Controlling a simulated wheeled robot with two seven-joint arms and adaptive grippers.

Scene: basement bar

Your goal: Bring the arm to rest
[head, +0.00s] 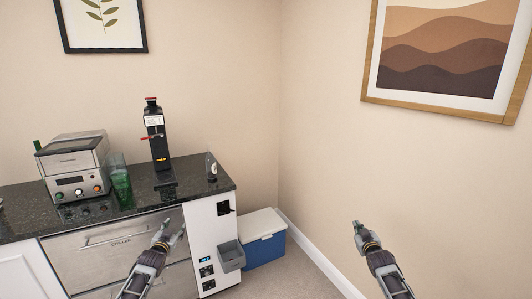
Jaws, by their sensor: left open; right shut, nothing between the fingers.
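My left gripper (170,232) is open and empty. In the head view it shows in front of the counter's steel drawer front, apart from the things on the countertop. My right gripper (357,226) is shut and empty. It is in free air at the lower right, in front of the bare wall and floor edge. Both arms come up from the bottom of the view.
A dark countertop (95,213) holds a steel machine (75,165), a green glass (121,185), a black dispenser (155,135) and a small bottle (211,167). A blue cooler (265,249) stands on the floor in the corner. The right side is clear.

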